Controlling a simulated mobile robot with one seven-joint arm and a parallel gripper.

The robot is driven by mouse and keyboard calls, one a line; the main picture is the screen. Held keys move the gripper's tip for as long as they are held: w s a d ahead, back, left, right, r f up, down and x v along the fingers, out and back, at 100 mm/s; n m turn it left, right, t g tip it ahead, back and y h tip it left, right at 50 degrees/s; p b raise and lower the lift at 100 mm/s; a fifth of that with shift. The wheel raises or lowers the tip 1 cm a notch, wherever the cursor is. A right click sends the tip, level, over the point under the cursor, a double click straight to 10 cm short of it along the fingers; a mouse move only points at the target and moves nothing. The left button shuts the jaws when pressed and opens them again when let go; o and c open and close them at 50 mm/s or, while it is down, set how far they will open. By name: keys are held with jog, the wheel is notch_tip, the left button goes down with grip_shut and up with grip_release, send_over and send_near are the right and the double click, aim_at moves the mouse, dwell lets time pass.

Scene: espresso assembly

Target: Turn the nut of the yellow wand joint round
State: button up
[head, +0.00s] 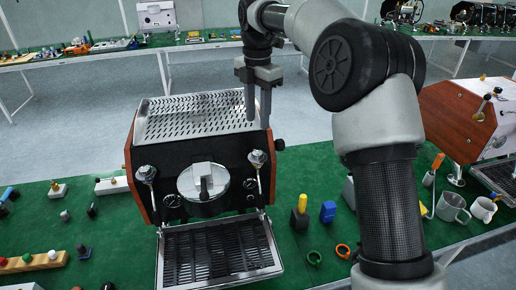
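My gripper (258,105) points down above the right rear part of the espresso machine (203,112). Its two fingers are apart with a narrow gap, and I see nothing between them. The machine has wood-coloured sides, a perforated steel top, a black front and a round steel group head (203,182). A knob (257,158) sits at its right front and another knob (146,174) at its left front. I cannot make out a yellow wand joint or its nut on this machine. A yellow upright piece (303,203) stands in a black block on the green mat, right of the machine.
A drip tray (220,252) extends at the machine's front. A blue block (328,211), a green ring (314,257) and an orange ring (343,250) lie to the right. Metal cups (452,207) and a second machine (470,118) stand further right. Small parts lie at left.

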aim_at(258, 152)
notch_tip(258, 152, down, 11)
dwell(0.3)
jog(key=c, duration=0.8)
